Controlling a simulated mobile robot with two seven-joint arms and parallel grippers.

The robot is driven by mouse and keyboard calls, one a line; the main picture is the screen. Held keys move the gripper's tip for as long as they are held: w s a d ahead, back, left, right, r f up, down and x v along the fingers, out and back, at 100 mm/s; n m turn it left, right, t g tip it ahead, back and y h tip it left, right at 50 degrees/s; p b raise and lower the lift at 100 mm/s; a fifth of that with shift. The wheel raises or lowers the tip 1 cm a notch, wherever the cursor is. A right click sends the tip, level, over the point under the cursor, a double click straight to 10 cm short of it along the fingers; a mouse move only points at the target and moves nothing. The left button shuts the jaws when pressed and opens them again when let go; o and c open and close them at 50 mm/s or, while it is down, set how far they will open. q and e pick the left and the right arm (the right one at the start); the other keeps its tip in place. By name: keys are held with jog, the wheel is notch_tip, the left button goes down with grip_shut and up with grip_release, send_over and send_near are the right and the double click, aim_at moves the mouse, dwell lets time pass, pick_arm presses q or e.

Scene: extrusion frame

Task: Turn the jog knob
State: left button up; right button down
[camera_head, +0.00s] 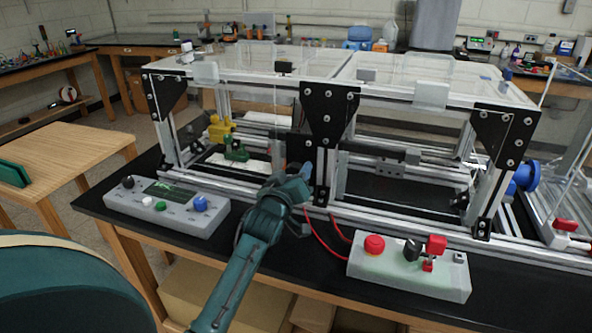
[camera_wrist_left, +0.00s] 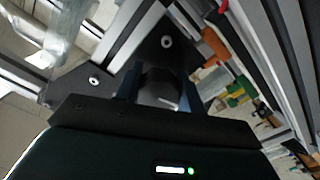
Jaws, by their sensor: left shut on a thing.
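My left gripper (camera_head: 303,172) is up against the aluminium frame (camera_head: 312,222), at the lower part of its middle front post. In the left wrist view its dark fingers stand on both sides of a dark grey rounded thing (camera_wrist_left: 160,90), and it is shut on that thing. The fingers hide most of it, so I cannot tell for sure that it is the jog knob. A black bracket (camera_wrist_left: 150,45) with screws lies just behind it. The left control box (camera_head: 160,212) has a black knob (camera_head: 128,182) and a blue knob (camera_head: 201,203). My right gripper is not in view.
A second control box (camera_head: 425,283) at the right carries a red button (camera_head: 374,245), a black knob (camera_head: 411,249) and a red switch (camera_head: 436,244). Red cables (camera_head: 328,238) run beside my left arm. Some black bench top (camera_head: 280,262) in front is free.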

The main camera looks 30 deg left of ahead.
pick_arm(q)
jog(key=shift+n, duration=0.4)
jog(key=shift+n+p, duration=0.3)
jog(key=shift+n, duration=0.1)
jog(key=o, duration=0.6)
jog(key=shift+o, duration=0.5)
